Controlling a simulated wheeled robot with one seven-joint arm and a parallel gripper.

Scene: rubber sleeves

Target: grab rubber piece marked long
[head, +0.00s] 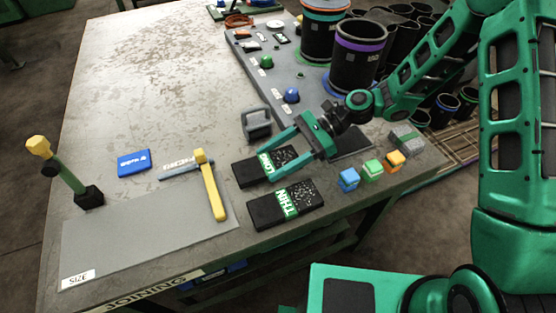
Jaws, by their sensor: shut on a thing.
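The black rubber piece with a green label reading LONG (250,174) lies on the grey workbench (110,100), right of its middle. My gripper (260,160) reaches in from the right, with one finger on the far side of this piece and one on its near side. It is shut on the LONG piece, which looks still at table level; I cannot tell if it is lifted. The fingers hide part of it. A similar black piece labelled THIN (270,209) lies just nearer, apart from my gripper.
Blue, green and orange small blocks (372,170) stand right of the pieces. A grey block (257,124) is behind. Large black cylinders (357,62) stand behind. The far left bench is clear.

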